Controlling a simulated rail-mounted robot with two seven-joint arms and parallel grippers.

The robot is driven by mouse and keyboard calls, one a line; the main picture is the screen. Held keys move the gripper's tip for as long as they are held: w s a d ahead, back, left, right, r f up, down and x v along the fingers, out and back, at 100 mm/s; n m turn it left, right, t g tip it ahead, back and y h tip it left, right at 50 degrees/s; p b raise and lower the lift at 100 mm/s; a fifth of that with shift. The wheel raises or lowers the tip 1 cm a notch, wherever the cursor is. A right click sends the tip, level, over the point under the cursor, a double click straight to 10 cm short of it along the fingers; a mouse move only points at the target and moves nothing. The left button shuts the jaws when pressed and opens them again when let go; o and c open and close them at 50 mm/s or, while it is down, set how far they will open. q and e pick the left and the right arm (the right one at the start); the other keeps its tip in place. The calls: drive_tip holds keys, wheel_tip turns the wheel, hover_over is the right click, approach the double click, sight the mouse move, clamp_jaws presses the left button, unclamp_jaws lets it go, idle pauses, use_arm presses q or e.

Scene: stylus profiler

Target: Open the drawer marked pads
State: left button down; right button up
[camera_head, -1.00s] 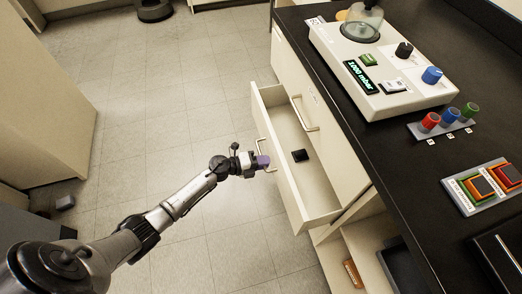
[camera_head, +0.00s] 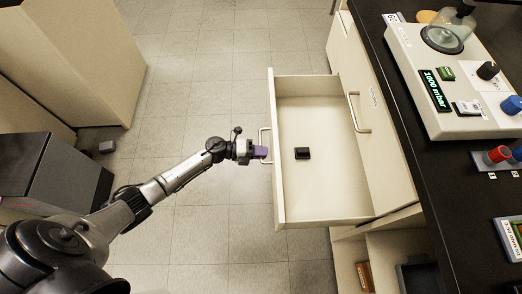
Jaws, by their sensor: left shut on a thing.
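A cream drawer (camera_head: 325,206) stands pulled well out of the bench front, with one small black block (camera_head: 302,153) lying inside it. Its metal handle (camera_head: 264,136) is on the front panel at the left. My left gripper (camera_head: 261,152) is shut on this handle, near the lower part of the grip bar. No marking on this drawer's front can be read from here. Another closed drawer front with a handle (camera_head: 354,112) and a small label (camera_head: 374,98) is on the bench to the right. My right gripper is not in view.
A black benchtop (camera_head: 448,178) carries a white instrument (camera_head: 436,121) reading 1000 mbar. An open shelf below holds a brown item (camera_head: 364,276) and a dark tray (camera_head: 416,277). A dark grey box (camera_head: 60,170) and a cream cabinet (camera_head: 75,50) stand left.

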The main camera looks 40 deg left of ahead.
use_arm(q)
drive_tip(key=c, duration=1.2)
unclamp_jaws()
drive_tip(key=shift+a, duration=0.1)
drive_tip(key=p+v, duration=0.4)
drive_tip(key=v, duration=0.9)
drive_tip(key=shift+s+a, duration=0.2)
drive_tip(key=shift+a, duration=0.1)
drive_tip(key=shift+w, duration=0.1)
